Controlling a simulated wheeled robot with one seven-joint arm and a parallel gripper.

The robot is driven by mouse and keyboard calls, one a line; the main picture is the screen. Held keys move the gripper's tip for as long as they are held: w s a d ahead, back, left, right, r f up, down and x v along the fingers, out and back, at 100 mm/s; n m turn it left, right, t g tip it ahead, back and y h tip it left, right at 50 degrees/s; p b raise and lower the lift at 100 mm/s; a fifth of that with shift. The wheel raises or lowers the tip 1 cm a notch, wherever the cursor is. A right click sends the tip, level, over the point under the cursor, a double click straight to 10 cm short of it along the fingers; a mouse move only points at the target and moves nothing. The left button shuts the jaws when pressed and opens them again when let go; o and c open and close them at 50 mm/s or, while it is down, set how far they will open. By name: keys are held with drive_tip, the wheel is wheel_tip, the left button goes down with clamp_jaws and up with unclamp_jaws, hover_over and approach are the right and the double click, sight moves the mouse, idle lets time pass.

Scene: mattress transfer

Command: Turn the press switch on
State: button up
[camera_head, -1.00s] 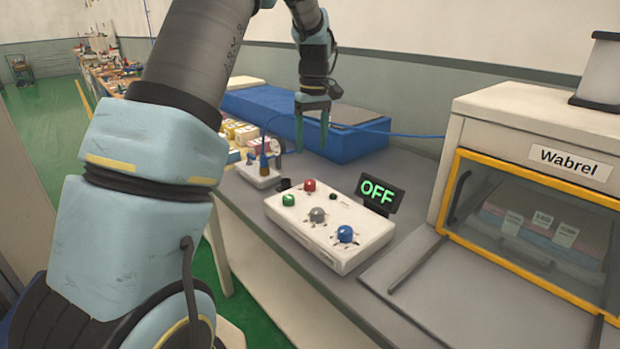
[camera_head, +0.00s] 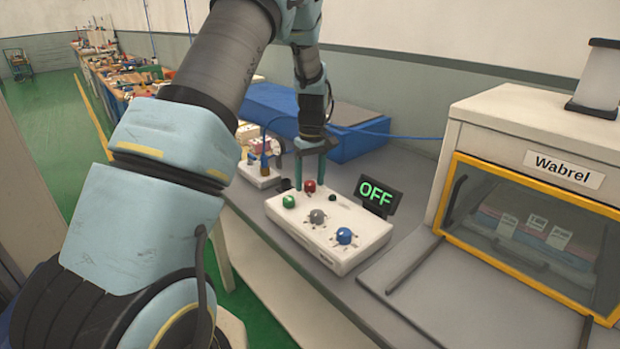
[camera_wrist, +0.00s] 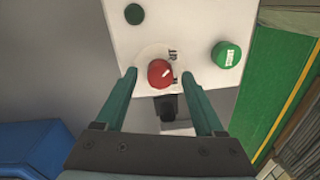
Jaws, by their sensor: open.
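The white control box (camera_head: 350,249) sits on the grey bench. It carries a red knob (camera_head: 310,186), a green button (camera_head: 289,201), a grey knob (camera_head: 317,216), a blue knob (camera_head: 344,236) and a small dark green button (camera_head: 333,199). The display (camera_head: 377,195) behind it reads OFF. My gripper (camera_head: 310,185) is open, pointing down at the red knob. In the wrist view the red knob (camera_wrist: 160,73) lies between my gripper's spread fingertips (camera_wrist: 159,76), with a gap on both sides. The green button (camera_wrist: 227,55) is to the right there. Finger height above the box is unclear.
A white cabinet labelled Wabrel (camera_head: 520,140) with a yellow-framed window stands at the right. A smaller white box (camera_head: 260,178) with short posts is left of the control box. A blue mattress-like block (camera_head: 355,140) lies behind. A blue cable runs across the back.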

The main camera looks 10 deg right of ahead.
clamp_jaws()
idle(0.4)
drive_tip(key=shift+m, duration=0.3)
drive_tip(key=m+b, duration=0.1)
drive_tip(key=m, duration=0.2)
drive_tip(key=shift+m, duration=0.3)
drive_tip(key=m, duration=0.4)
drive_tip(key=shift+m+b, duration=0.3)
drive_tip(key=shift+b, duration=0.1)
drive_tip(key=m, duration=0.4)
drive_tip(key=shift+t, duration=0.3)
drive_tip(key=m, duration=0.5)
drive_tip(key=shift+s, duration=0.1)
